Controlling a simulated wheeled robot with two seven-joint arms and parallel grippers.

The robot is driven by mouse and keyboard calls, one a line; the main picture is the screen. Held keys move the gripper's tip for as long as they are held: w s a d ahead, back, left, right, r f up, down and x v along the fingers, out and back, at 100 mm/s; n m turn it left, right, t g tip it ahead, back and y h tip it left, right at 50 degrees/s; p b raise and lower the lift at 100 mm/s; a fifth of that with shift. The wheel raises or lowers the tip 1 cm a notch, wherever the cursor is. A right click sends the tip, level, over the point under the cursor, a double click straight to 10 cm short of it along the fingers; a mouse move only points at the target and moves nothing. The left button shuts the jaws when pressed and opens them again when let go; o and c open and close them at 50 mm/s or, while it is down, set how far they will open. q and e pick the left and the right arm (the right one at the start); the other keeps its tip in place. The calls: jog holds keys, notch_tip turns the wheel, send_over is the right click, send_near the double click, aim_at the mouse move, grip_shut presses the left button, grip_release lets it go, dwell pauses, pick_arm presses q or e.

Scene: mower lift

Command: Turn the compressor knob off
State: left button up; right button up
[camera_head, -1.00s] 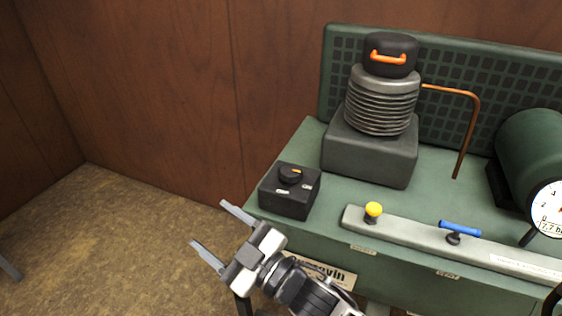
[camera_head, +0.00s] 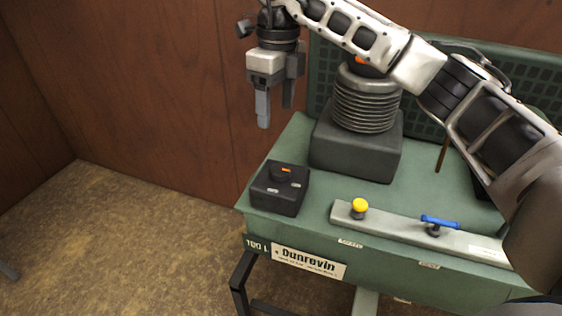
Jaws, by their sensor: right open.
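The compressor knob (camera_head: 281,173) is a black dial with an orange mark. It sits on top of a black switch box (camera_head: 279,199) at the left front corner of the green compressor bench (camera_head: 290,228). My right gripper (camera_head: 275,112) is above and behind the box, pointing down. Its two fingers are apart with nothing between them, and it does not touch the knob. My right arm comes in from the right across the picture and hides part of the ribbed compressor cylinder's top. My left gripper is not in view.
The ribbed cylinder (camera_head: 366,101) on its dark block stands right of the gripper. A pale rail (camera_head: 398,228) with a yellow knob (camera_head: 359,206) and a blue lever (camera_head: 440,222) runs along the front. A wooden wall (camera_head: 130,80) is behind. Floor at left is open.

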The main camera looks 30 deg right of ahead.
jog(key=d, duration=0.1)
jog(key=p, duration=0.2)
send_near(281, 169)
notch_tip(281, 169, down, 9)
jog(key=shift+a, duration=0.15)
jog(key=c, duration=1)
